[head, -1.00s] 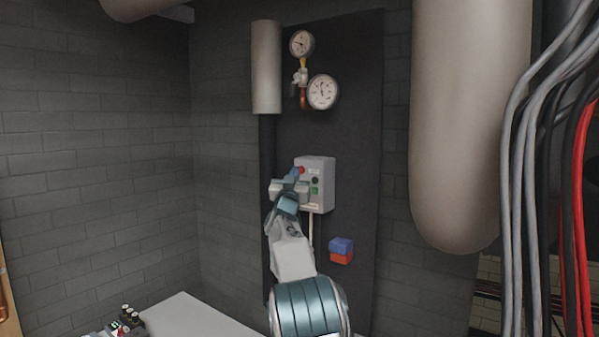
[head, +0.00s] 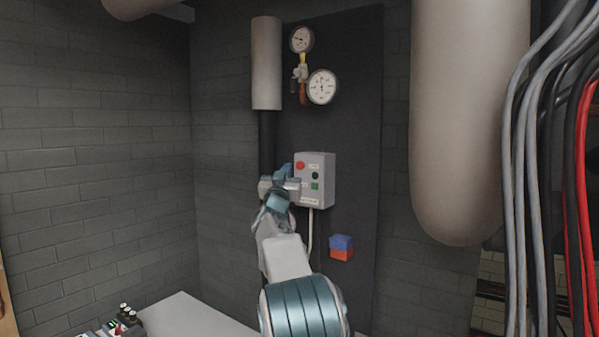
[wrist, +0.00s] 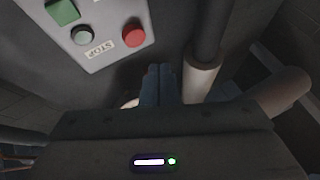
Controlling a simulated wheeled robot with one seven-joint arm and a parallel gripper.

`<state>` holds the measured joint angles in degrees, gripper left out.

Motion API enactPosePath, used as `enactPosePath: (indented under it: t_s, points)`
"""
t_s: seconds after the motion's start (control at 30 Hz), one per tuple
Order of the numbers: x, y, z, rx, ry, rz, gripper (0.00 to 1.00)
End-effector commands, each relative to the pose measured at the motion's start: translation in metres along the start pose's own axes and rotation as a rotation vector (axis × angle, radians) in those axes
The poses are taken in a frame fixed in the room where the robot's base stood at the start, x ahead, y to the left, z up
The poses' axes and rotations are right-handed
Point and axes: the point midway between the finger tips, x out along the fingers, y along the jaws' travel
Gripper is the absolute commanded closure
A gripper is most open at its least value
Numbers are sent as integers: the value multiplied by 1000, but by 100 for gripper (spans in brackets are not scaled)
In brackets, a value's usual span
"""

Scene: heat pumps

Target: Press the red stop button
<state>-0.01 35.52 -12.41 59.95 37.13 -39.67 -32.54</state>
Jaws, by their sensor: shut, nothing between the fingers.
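The red stop button (head: 300,166) is round and sits at the upper left of the grey control box (head: 328,170). In the wrist view the red button (wrist: 134,36) is at the end of a "STOP" label (wrist: 100,49). My gripper (head: 286,168) is just left of the box in the head view. Its blue fingers (wrist: 158,70) are together and empty. In the wrist view the fingertips are below and right of the red button, apart from it.
A green button (head: 315,186) and a dark round button (head: 314,175) are on the same box. A pale vertical pipe (wrist: 200,80) is close to the right of the fingers in the wrist view. Two gauges (head: 322,87) are above the box, and a blue-and-red box (head: 341,247) below.

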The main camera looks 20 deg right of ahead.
Motion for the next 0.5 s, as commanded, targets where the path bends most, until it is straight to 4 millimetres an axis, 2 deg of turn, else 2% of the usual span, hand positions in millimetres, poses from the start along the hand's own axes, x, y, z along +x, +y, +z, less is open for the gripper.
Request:
enactPosePath:
  t_s: [0.2,0.5]
  points:
    - [-15,-8,-7,0,0,0,100]
    - [-17,-9,-9,-1,-1,0,100]
